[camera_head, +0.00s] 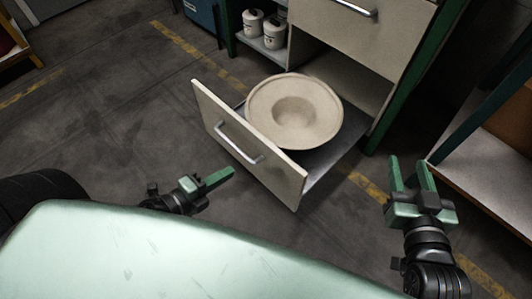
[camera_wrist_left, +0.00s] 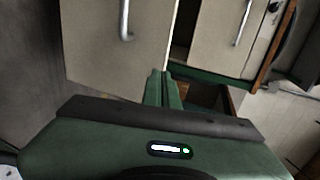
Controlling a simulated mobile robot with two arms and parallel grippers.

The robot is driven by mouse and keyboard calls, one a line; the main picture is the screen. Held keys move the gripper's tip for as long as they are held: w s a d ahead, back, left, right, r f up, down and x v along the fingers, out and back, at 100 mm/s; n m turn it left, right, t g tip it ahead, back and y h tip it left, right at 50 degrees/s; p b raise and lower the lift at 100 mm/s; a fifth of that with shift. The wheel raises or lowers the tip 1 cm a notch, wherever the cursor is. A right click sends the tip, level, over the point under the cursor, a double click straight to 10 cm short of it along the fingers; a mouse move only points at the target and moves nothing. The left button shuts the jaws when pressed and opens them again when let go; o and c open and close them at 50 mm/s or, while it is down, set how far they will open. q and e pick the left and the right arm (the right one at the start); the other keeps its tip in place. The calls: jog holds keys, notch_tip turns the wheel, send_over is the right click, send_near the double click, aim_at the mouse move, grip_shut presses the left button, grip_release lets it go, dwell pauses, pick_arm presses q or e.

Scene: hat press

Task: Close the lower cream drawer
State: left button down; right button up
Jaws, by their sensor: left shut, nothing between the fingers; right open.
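The lower cream drawer (camera_head: 247,146) is pulled well out of the green-framed cabinet, its front panel facing me, with a metal bar handle (camera_head: 239,143). A wide-brimmed beige hat (camera_head: 323,112) lies in it, crown sunk below the brim. My left gripper (camera_head: 231,173) is shut and empty, in front of the drawer's front panel and apart from it. In the left wrist view its closed fingers (camera_wrist_left: 161,74) point toward a cream panel with a handle (camera_wrist_left: 124,20), which looks like the drawer front. My right gripper (camera_head: 408,163) is open and empty, right of the drawer.
The upper cream drawer (camera_head: 350,37) is shut above an open bay. White canisters (camera_head: 253,22) stand on a shelf left of it. A green-framed shelf unit (camera_head: 486,177) stands close to my right gripper. The floor left of the drawer is clear.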

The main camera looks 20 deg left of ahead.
pick_arm(q)
jog(key=b, duration=0.1)
send_near(268, 147)
jog(key=b+x, duration=0.1)
jog(key=x, duration=0.4)
jog(key=shift+w+f, duration=0.3)
jog(key=shift+w+d, duration=0.25)
jog(key=shift+w, duration=0.2)
pick_arm(e)
notch_tip(268, 147, up, 11)
jog(key=a+t+y, duration=0.1)
jog(key=t+y, duration=0.1)
jog(key=t, duration=0.4)
jog(key=shift+a, duration=0.35)
